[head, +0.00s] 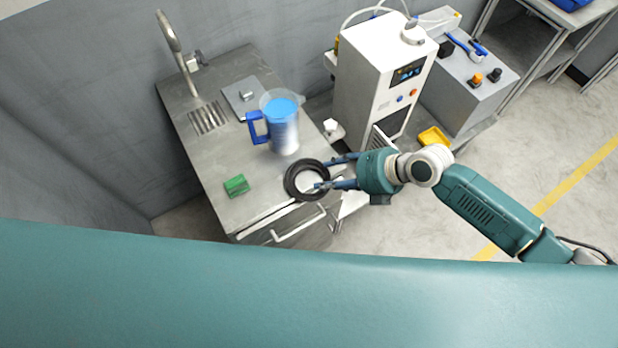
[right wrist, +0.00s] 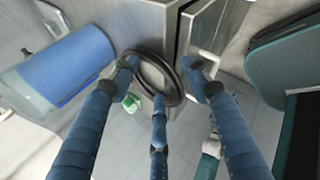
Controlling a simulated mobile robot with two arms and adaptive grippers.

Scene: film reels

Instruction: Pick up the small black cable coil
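The black cable coil (head: 290,184) is a dark ring near the front right edge of the steel counter (head: 212,160) in the head view. My right gripper (head: 322,173) reaches it from the right, with blue fingers over its right side. In the right wrist view the coil (right wrist: 143,55) lies at the tips of the spread fingers of my right gripper (right wrist: 160,80). One finger overlaps its lower rim; the other two are at its sides. The fingers look open; contact is hard to judge. My left gripper is not in view.
A jug with blue contents (head: 284,130) stands behind the coil. A green sponge (head: 236,185) lies to its left. A sink tap (head: 177,52) is at the back left. A white machine (head: 372,75) stands close behind my right gripper.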

